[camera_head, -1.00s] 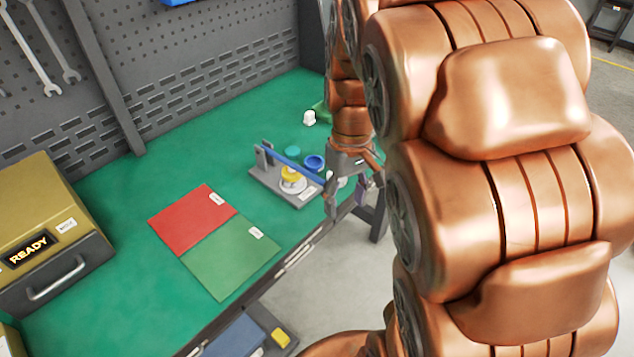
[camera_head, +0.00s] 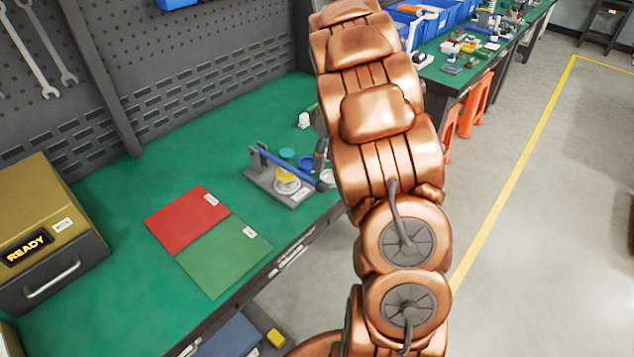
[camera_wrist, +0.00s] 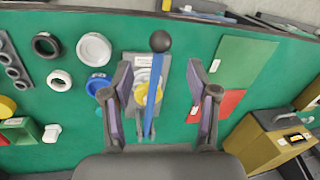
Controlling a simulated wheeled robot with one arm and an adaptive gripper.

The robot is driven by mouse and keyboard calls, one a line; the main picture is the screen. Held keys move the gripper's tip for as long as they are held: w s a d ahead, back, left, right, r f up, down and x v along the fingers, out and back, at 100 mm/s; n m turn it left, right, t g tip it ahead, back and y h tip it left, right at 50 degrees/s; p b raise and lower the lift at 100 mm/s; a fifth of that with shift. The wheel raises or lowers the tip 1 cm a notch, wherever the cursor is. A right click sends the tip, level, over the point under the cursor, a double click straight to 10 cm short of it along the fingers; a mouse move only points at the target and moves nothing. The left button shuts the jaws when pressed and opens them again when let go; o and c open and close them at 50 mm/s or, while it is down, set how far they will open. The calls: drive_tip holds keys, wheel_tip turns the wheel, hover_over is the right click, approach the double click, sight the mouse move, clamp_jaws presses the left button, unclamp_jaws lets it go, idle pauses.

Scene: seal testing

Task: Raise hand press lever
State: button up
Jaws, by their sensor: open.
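The hand press has a grey base (camera_head: 262,178) and a blue lever (camera_head: 285,165) that lies low across it, over a yellow and white part (camera_head: 286,181). In the wrist view the blue lever (camera_wrist: 153,97) ends in a black ball knob (camera_wrist: 160,41). My gripper (camera_wrist: 160,72) is open, with one finger on each side of the lever as seen from above. Gaps show between the fingers and the lever. The knob appears just past the fingertips. How high the fingers are is hard to tell. In the head view my arm hides most of the gripper.
A red mat (camera_head: 186,220) and a green mat (camera_head: 224,257) lie beside the press. A yellow READY box (camera_head: 45,225) stands at left. A blue ring (camera_wrist: 97,85), a white disc (camera_wrist: 93,49) and a black ring (camera_wrist: 45,45) lie near the press.

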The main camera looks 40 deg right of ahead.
sight(322, 182)
drive_tip(key=shift+p+x, duration=1.25)
drive_tip(key=shift+x, duration=2.55)
clamp_jaws()
